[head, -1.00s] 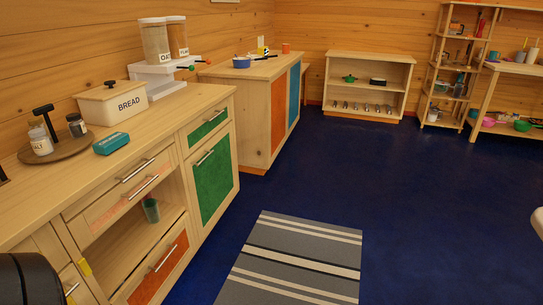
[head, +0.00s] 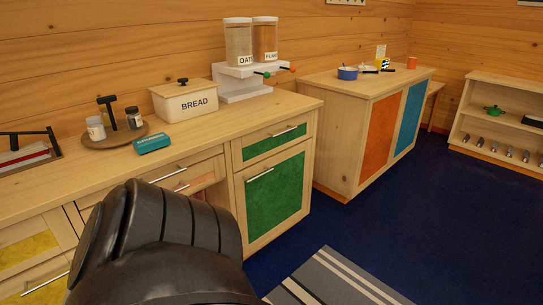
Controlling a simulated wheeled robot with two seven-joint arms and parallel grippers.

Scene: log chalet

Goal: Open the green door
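The green door (head: 273,198) is the large panel low on the right end of the near counter. It is shut, with a silver bar handle (head: 260,174) along its upper left part. A smaller green drawer front (head: 275,142) with its own handle sits just above it and is also shut. A black padded arm part of mine fills the bottom left of the head view, apart from the door in the picture. Neither gripper's fingers show.
The counter (head: 225,120) holds a bread box (head: 185,103), a teal box (head: 152,144), a round tray with shakers and a cereal dispenser (head: 245,80). A second cabinet (head: 340,135) stands beyond. Blue floor (head: 380,215) and a striped rug (head: 325,280) lie before the door.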

